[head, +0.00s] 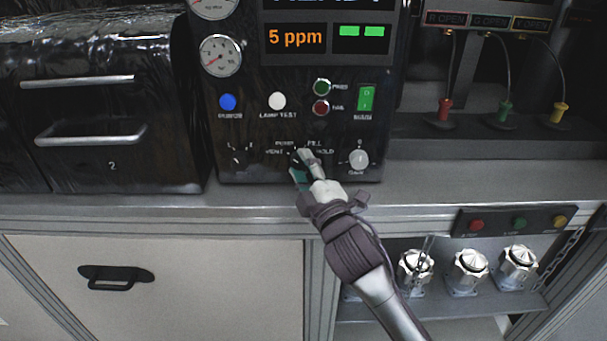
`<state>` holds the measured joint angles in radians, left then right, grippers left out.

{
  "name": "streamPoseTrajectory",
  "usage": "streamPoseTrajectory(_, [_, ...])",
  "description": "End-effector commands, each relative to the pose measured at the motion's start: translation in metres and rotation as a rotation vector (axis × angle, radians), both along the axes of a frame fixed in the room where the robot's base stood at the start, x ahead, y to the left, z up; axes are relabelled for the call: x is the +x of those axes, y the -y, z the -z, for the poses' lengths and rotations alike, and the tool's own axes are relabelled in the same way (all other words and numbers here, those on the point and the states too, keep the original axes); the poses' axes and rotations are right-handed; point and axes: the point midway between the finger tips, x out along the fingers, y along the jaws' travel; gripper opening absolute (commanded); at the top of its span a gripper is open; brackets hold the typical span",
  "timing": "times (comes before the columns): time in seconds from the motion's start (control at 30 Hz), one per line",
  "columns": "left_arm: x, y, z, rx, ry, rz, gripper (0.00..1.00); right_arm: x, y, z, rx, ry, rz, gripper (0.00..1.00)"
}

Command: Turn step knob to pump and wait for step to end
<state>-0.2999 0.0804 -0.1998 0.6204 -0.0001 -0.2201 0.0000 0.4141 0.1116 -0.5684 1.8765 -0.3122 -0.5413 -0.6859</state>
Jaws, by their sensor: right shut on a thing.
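The step knob (297,158) sits low in the middle of the black control panel, with small labels around it that seem to read VENT, PUMP, FILL and HOLD. My right gripper (303,166) is at the panel, shut on the step knob and covering most of it, so the knob's pointing direction cannot be read. The display (296,38) shows "5 ppm" in orange beside two green blocks; the line above is cut off. My left gripper is not in view.
Other knobs flank it: a black one (238,155) left and a silver one (358,159) right. Above are a blue button (228,102), a white button (277,101) and a green switch (366,98). A grey ledge (130,207) runs below. Capped silver fittings (468,271) stand lower right.

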Motion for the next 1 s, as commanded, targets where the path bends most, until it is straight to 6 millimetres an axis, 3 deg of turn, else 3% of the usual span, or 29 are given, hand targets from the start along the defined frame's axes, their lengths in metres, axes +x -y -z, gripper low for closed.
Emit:
streamPoseTrajectory(0.03, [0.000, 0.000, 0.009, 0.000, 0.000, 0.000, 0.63, 0.000, -0.001, 0.006, 0.044, -0.004, 0.001, 0.03])
streamPoseTrajectory(0.4, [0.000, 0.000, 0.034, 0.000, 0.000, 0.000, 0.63, 0.000, -0.002, 0.007, 0.312, -0.005, 0.001, 0.03])
streamPoseTrajectory(1.0, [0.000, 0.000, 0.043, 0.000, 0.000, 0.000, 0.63, 0.000, -0.002, 0.005, 0.438, -0.005, 0.002, 0.03])
